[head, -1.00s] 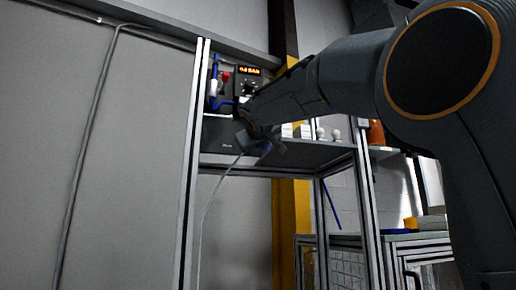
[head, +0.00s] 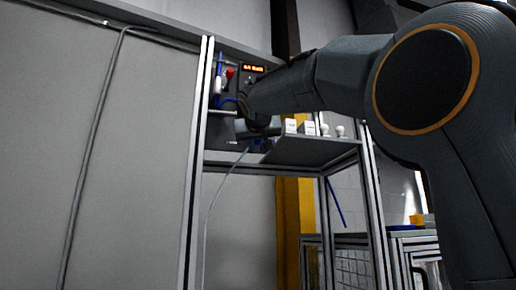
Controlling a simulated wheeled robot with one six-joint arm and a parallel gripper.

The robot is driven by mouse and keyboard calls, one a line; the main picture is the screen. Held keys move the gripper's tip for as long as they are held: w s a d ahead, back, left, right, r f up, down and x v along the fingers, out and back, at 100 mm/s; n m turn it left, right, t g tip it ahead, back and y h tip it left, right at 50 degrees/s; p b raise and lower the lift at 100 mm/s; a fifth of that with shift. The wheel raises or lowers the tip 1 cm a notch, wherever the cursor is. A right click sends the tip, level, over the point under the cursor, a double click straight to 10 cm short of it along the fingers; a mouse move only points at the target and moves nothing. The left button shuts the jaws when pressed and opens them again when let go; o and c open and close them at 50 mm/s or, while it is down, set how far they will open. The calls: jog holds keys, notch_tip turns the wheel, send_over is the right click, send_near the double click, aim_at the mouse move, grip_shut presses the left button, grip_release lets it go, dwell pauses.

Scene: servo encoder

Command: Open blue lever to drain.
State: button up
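A narrow blue piece (head: 229,101) shows on the left of the shelf unit, beside my wrist. I cannot tell whether it is the lever or a tube. Another thin blue piece (head: 219,62) runs upright above it, by a white fitting. My gripper (head: 256,136) is at the end of my arm, at the front edge of the shelf. It is small and dark, and its fingers cannot be made out. A small dark blue patch shows close to it, too unclear to name.
A control box with an orange display (head: 254,68) is partly behind my arm. A red knob (head: 230,73) is left of it. White items (head: 308,128) stand on the shelf (head: 310,150). A metal post (head: 197,170) stands left of my gripper.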

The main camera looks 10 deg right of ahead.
jog(key=o, duration=0.4)
jog(key=shift+c, duration=0.2)
jog(key=shift+s, duration=0.1)
jog(key=b+v, duration=0.1)
jog(key=v, duration=0.6)
jog(key=shift+s, duration=0.35)
jog(key=shift+a, duration=0.1)
